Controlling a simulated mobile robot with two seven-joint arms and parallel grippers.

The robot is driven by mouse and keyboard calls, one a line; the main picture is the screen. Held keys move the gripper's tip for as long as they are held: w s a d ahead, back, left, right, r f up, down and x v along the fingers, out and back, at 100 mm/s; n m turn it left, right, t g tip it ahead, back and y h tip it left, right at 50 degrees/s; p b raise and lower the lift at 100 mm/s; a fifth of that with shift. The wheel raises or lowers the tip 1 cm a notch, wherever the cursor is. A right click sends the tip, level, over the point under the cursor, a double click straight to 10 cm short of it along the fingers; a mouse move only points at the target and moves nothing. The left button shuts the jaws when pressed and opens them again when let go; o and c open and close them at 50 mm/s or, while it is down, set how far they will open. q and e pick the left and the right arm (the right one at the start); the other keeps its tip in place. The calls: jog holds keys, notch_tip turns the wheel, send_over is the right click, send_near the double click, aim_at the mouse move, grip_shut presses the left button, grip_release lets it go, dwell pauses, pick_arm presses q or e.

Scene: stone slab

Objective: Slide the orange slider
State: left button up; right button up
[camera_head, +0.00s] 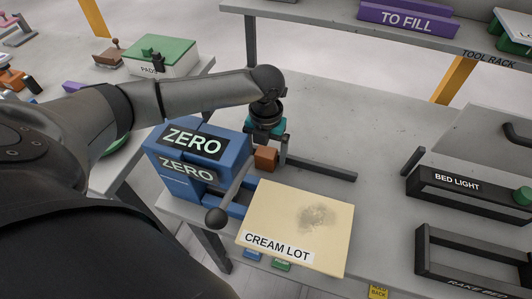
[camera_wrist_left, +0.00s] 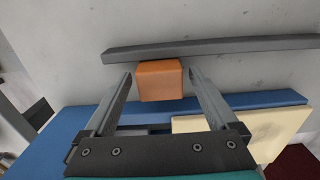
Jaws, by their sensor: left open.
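The orange slider (camera_head: 265,158) is a small block beside a dark rail (camera_head: 322,171) on the grey slab. In the left wrist view the slider (camera_wrist_left: 159,80) sits against the near side of the dark rail (camera_wrist_left: 215,46). My left gripper (camera_wrist_left: 160,77) points down with its two fingers apart, one on each side of the slider. Small gaps show between fingers and block in that view. In the head view the left gripper (camera_head: 268,140) is right over the slider, and its fingers are partly hidden. My right gripper is not in view.
A blue box marked ZERO (camera_head: 192,145) with a dark ball-ended lever (camera_head: 215,217) stands left of the slider. A cream board marked CREAM LOT (camera_head: 297,222) lies in front. A BED LIGHT unit (camera_head: 457,187) is at right. The slab behind the rail is clear.

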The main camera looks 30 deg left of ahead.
pick_arm(q)
jog(key=shift+f, duration=0.1)
grip_shut()
dwell(0.8)
